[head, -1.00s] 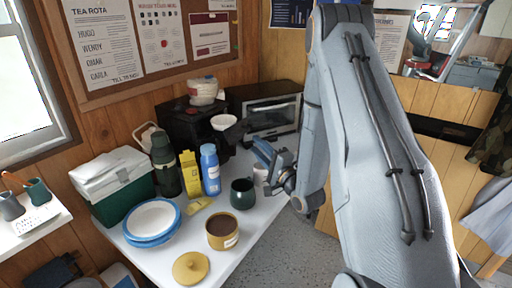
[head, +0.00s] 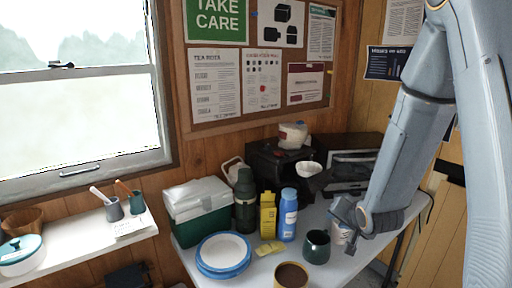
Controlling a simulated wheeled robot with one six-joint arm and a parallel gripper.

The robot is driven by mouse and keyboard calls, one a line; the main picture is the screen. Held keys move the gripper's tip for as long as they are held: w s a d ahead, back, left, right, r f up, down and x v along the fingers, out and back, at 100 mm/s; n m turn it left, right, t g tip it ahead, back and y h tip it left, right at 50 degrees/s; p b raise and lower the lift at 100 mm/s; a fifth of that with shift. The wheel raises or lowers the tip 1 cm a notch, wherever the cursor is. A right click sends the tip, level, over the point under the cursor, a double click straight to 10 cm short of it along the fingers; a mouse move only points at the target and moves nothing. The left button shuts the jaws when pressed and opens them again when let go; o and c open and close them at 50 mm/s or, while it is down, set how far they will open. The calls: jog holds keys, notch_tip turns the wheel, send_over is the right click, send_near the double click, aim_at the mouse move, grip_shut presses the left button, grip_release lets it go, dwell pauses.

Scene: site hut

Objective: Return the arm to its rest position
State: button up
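My arm comes down the right side of the head view, its wrist bent toward the table. My gripper (head: 343,211) is above the right part of the table, just over a white mug (head: 340,234) that it partly hides. The fingers are small and seen at an angle, so I cannot tell whether they are open or shut, or whether they touch the mug.
The white table (head: 213,281) holds a dark green mug (head: 317,247), brown-filled mug (head: 291,276), blue-rimmed plates (head: 223,253), blue bottle (head: 288,215), yellow carton (head: 267,216), dark flask (head: 245,200) and green cooler (head: 200,226). A toaster oven (head: 350,165) stands behind. A shelf (head: 75,244) is left.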

jog(key=s+a+n+g, duration=0.2)
jog(key=s+g, duration=0.1)
jog(key=s, duration=0.5)
jog(key=s+a+r+n+g, duration=0.1)
jog(key=s+a+n+g, duration=0.1)
jog(key=s, duration=0.5)
jog(key=s+a+r+n+g, duration=0.1)
jog(key=s+a+n+g, duration=0.1)
jog(key=s, duration=0.6)
jog(key=shift+s+r+n+g, duration=0.3)
jog(key=shift+n+g, duration=0.4)
jog(key=shift+g, duration=0.3)
